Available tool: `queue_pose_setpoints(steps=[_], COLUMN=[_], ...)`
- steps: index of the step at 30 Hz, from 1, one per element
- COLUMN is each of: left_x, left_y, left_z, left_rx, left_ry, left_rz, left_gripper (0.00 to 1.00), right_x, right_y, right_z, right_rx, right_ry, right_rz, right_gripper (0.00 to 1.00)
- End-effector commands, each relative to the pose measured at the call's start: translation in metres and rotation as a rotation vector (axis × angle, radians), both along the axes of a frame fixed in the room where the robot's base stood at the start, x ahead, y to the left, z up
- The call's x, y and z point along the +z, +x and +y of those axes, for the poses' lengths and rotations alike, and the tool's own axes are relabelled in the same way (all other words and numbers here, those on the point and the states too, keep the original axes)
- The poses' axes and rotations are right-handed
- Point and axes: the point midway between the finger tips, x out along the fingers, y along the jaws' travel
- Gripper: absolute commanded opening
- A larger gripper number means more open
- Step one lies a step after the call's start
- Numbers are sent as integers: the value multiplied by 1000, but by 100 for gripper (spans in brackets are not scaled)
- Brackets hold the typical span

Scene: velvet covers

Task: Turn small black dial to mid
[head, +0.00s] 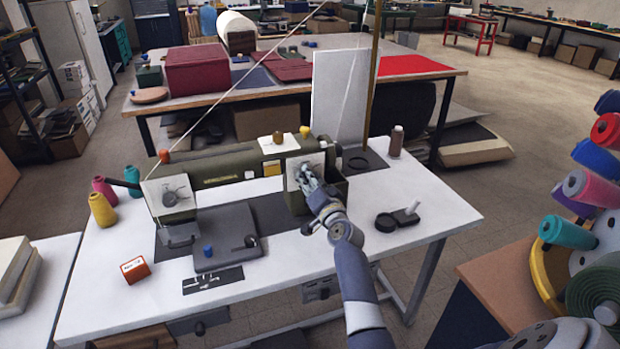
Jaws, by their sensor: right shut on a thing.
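A long olive-green machine (232,168) stands on the white table (400,243). My right gripper (306,174) reaches to the pale panel (293,162) at the machine's right end. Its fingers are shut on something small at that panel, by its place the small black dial. The fingers cover the dial, so its pointer and any marks cannot be read. A second pale panel (153,190) with a dark round knob (170,198) is at the machine's left end. My left gripper is not in view.
Thread cones (102,209) stand at the left. A grey plate (226,237) lies in front of the machine, with an orange box (134,269) nearby.

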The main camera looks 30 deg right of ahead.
Motion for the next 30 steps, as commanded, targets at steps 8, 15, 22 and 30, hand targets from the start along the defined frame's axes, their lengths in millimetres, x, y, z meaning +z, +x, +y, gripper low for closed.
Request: queue_pose_setpoints(steps=[8, 15, 22, 30], left_x=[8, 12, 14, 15], left_y=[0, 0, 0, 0], left_z=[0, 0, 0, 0], left_rx=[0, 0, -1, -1], left_ry=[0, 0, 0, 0], left_rz=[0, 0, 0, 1], left_gripper=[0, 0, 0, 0], right_x=[0, 0, 0, 0], right_y=[0, 0, 0, 0], right_z=[0, 0, 0, 0], right_rx=[0, -1, -1, -1], right_ry=[253, 439, 559, 623], right_rz=[-59, -103, -134, -149], right_gripper=[5, 5, 5, 5])
